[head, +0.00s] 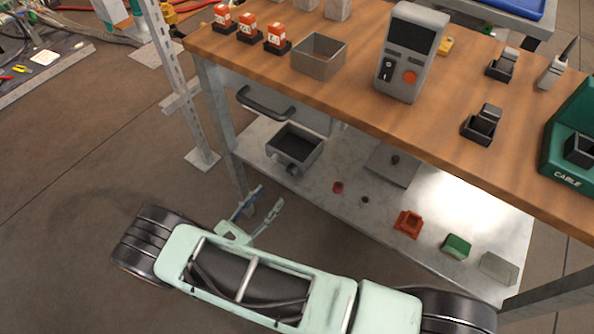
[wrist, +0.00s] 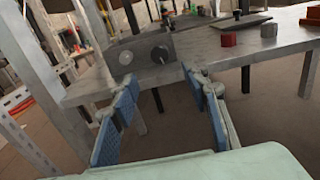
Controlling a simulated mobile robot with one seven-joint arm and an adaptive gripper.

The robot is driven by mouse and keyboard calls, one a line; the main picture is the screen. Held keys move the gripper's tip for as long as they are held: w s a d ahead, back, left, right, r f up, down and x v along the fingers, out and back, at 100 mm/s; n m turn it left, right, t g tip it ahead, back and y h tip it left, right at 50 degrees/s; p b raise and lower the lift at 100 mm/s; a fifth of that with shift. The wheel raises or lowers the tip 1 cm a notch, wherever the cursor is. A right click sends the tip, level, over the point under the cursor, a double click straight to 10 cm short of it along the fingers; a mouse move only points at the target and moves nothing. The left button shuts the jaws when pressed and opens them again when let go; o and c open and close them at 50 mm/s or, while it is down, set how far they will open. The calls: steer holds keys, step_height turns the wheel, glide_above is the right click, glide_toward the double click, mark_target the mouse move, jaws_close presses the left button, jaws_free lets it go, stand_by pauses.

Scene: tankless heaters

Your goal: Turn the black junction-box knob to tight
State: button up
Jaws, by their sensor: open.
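A grey open-topped junction box (head: 312,158) sits near the left front edge of the lower metal shelf. Its black knob (head: 292,169) is on the side facing me. In the wrist view the box (wrist: 138,45) is ahead, with the black knob (wrist: 160,55) on its front face, right of a round grey disc. My gripper (head: 271,196) is open and empty, below and in front of the shelf edge in the head view. In the wrist view my gripper (wrist: 163,82) has its blue-padded fingers apart, with the knob beyond the gap. Any tight mark is too small to read.
The wooden worktop (head: 365,110) overhangs the lower shelf (head: 337,208). A metal post (head: 178,85) stands at the left. A red block (head: 408,223) and a green block (head: 457,246) lie on the shelf to the right. The floor before the shelf is clear.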

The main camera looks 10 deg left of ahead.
mark_target(290, 173)
steer(key=b+x, duration=0.1)
steer(key=x, duration=0.9)
steer(key=shift+r, duration=0.1)
steer(key=shift+c, duration=0.4)
steer(key=c, duration=1.1)
steer(key=shift+o, duration=0.2)
steer(key=shift+m+b, duration=0.35)
steer(key=shift+m, duration=0.45)
steer(key=o, duration=1.1)
steer(key=shift+o, duration=0.2)
steer(key=v, duration=1.2)
